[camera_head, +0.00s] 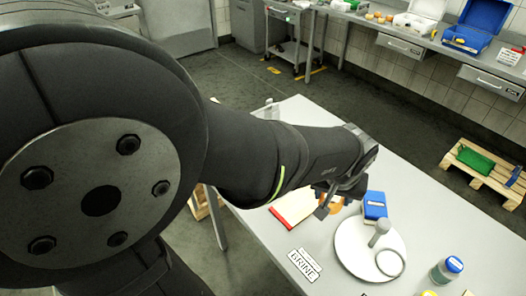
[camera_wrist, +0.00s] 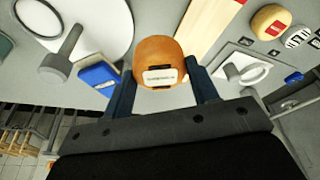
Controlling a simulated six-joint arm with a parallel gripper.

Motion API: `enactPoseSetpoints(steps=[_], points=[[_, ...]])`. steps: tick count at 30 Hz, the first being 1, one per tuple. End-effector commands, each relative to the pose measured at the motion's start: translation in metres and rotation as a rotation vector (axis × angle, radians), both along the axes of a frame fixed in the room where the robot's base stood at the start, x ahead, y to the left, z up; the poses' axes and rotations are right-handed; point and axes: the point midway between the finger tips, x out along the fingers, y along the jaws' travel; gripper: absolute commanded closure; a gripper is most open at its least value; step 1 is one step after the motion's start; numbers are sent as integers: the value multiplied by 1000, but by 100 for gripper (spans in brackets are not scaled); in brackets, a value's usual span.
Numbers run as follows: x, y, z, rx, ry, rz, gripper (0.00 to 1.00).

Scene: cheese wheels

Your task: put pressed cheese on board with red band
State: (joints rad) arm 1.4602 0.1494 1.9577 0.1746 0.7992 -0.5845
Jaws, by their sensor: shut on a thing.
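My gripper (camera_wrist: 161,88) is shut on an orange-brown round cheese (camera_wrist: 158,58) with a white label, its fingers on either side of it. The cheese (camera_head: 331,204) shows only partly in the head view, behind my gripper (camera_head: 328,198). The pale board with the red band (camera_head: 293,206) lies on the table just left of my gripper. In the wrist view the board (camera_wrist: 207,28) is at the top, right of the cheese, with a bit of red at the upper edge. The cheese is beside the board in both views; its height is unclear.
A white round plate (camera_head: 353,246) bears a grey knobbed tool (camera_head: 379,232) and a ring (camera_head: 390,263). A blue box (camera_head: 375,206) stands close right of my gripper. A BRINE sign (camera_head: 303,266) and a blue-capped jar (camera_head: 446,270) stand nearer the front.

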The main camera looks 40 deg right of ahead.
Motion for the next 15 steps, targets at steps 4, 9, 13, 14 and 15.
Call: enactPoseSetpoints(steps=[4,9,13,14,15], points=[[34,-3,-21,4,2,9,71],[70,-7,-43,5,2,7,71],[89,-10,-54,4,2,4,71],[92,-10,-56,3,1,3,71],[94,-11,-57,3,1,2,71]])
